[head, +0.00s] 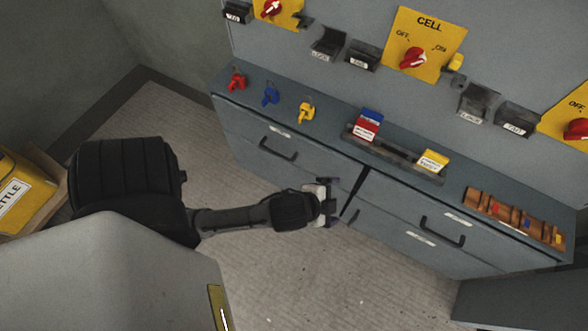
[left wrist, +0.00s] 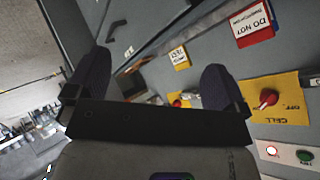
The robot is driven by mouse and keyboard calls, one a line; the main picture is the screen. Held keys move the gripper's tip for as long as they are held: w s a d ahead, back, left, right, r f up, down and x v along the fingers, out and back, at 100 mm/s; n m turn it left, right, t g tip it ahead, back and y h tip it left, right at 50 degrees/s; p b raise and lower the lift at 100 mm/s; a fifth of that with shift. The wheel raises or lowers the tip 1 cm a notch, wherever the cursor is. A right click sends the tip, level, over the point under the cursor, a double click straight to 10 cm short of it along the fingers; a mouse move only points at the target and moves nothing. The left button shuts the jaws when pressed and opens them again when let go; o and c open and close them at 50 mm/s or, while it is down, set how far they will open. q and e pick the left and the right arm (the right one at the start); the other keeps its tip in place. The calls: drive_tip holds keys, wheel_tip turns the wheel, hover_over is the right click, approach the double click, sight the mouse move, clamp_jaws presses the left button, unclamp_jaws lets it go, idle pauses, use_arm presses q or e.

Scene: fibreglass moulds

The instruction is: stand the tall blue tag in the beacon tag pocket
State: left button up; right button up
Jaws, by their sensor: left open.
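A blue tag (head: 371,115) stands in the tray on the cabinet top, behind a red-and-white tag (head: 366,130) that hides its lower part. In the left wrist view the red-and-white tag (left wrist: 251,25) shows a thin blue edge of the tag behind it. My left gripper (head: 330,201) is open and empty, in front of the drawer fronts and apart from the tags. Its two dark fingers also show in the left wrist view (left wrist: 157,64). Dark pockets (head: 362,56) (head: 517,119) are on the wall panel; I cannot read which is the beacon's. My right gripper is not in view.
A yellow tag (head: 432,160) stands at the right of the dark tray (head: 398,154). Red, blue and yellow padlocks (head: 270,96) lie at the left of the top. A yellow CELL plate (head: 425,42) carries a red switch. Drawer handles (head: 278,150) stick out. The floor (head: 290,270) is clear.

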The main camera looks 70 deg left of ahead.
use_arm(q)
drive_tip(key=s+d+f+n+g+h, duration=0.1)
drive_tip(key=s+f+n+g, duration=0.1)
drive_tip(key=s, duration=0.4)
drive_tip(key=s+d+f+n+g+h, duration=0.1)
drive_tip(key=s+f+n+g, duration=0.1)
drive_tip(key=s+g, duration=0.2)
drive_tip(key=shift+s+f+n, duration=0.15)
drive_tip(key=shift+s+n, duration=0.15)
drive_tip(key=shift+s, duration=0.85)
